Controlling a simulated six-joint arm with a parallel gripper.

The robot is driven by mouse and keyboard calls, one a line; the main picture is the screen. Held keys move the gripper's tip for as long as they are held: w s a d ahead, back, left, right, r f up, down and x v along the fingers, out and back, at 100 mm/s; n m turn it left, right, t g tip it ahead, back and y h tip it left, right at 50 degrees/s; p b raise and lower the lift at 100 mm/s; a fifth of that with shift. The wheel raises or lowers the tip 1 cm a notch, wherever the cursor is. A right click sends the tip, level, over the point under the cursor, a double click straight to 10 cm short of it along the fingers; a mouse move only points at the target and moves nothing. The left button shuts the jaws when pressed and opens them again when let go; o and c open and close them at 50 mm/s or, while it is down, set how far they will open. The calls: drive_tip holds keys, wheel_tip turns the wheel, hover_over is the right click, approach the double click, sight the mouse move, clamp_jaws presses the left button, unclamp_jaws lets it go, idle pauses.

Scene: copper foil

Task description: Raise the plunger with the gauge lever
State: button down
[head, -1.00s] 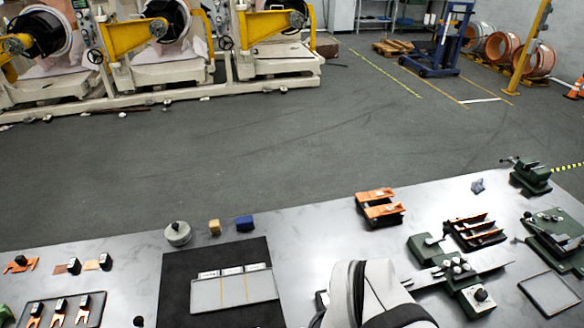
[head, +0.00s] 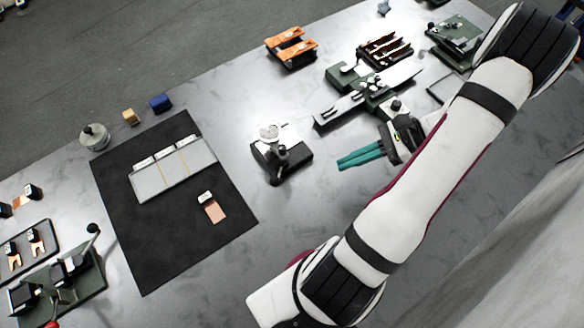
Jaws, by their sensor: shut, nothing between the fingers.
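The gauge (head: 270,133) stands near the middle of the table in the head view, with a pale round head on a dark block base (head: 294,163). A small dark and silver part sits low at its front; I cannot tell which part is the lever or the plunger. My gripper (head: 341,163) is to the right of the gauge, its teal fingers lying together and pointing left towards it. The fingers are shut and empty, apart from the gauge with a short gap of table showing between.
A black mat (head: 140,250) left of the gauge holds a grey sectioned tray (head: 150,187) and a copper piece (head: 215,211). A green fixture with a long metal bar (head: 335,110) stands behind my gripper. A lever press (head: 65,270) is at the lower left. Table in front of the gauge is clear.

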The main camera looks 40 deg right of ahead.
drive_tip(key=x, duration=0.9)
drive_tip(key=shift+a, duration=0.15)
drive_tip(key=a, duration=0.1)
drive_tip(key=w+a, duration=0.1)
drive_tip(key=a, duration=0.1)
drive_tip(key=shift+w+a+r, duration=0.1)
drive_tip(key=shift+w+r, duration=0.15)
drive_tip(key=shift+w, duration=0.05)
drive_tip(key=shift+w+a+r, duration=0.15)
drive_tip(key=shift+w+a, duration=0.05)
drive_tip(key=shift+a, duration=0.2)
